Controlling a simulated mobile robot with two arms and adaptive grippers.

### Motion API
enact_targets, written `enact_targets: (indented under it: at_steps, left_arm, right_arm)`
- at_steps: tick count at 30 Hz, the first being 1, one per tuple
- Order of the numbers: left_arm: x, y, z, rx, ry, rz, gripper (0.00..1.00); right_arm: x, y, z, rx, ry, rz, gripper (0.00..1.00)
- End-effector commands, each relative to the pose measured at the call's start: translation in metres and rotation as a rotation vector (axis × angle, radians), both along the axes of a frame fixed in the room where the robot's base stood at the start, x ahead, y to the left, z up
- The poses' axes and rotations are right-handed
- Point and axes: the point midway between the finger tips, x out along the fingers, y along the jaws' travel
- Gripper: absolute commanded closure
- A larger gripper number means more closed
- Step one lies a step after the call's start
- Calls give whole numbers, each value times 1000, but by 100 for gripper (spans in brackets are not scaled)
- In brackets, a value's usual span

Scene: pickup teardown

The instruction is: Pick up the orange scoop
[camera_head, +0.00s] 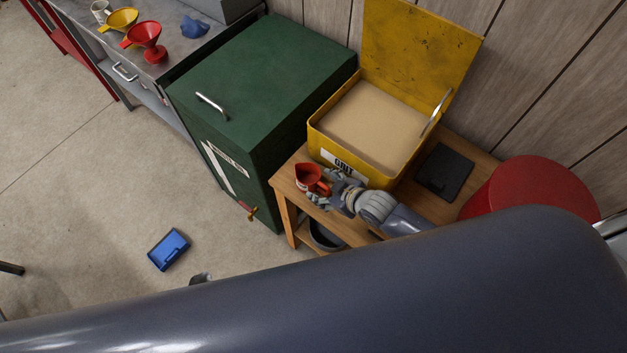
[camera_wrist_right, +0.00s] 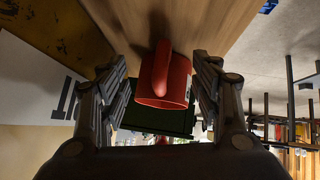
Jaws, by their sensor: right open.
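The orange scoop (camera_head: 310,178), a small red-orange cup with a handle, stands on the left end of the wooden bench (camera_head: 286,196), in front of the yellow grit box. My right gripper (camera_head: 328,190) is just to the right of it, low over the bench. In the right wrist view the scoop (camera_wrist_right: 178,82) sits between the two spread fingers of my right gripper (camera_wrist_right: 161,78), its handle towards the camera. A gap shows on each side, so the gripper is open and not closed on it.
The open yellow grit box (camera_head: 380,176) stands close behind my right gripper. A green cabinet (camera_head: 262,75) rises left of the bench. A black flat pad (camera_head: 444,172) and a red drum (camera_head: 535,188) are to the right. A blue dustpan-like object (camera_head: 168,250) lies on the floor.

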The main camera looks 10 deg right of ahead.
Motion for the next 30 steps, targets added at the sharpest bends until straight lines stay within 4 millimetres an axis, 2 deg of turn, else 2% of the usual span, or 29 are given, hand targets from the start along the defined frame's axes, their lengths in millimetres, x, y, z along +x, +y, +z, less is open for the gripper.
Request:
enact_targets:
  at_steps: [8,15,16,30]
  left_arm:
    - [3,0,0,0,-4,0,60]
    - [3,0,0,0,-4,0,60]
    - [3,0,0,0,-4,0,60]
    - [3,0,0,-1,-4,1,60]
  right_arm:
    - [1,1,-2,1,2,0,41]
    - [1,1,-2,1,2,0,96]
    - [1,1,-2,0,1,0,100]
    - [1,0,0,0,0,0,100]
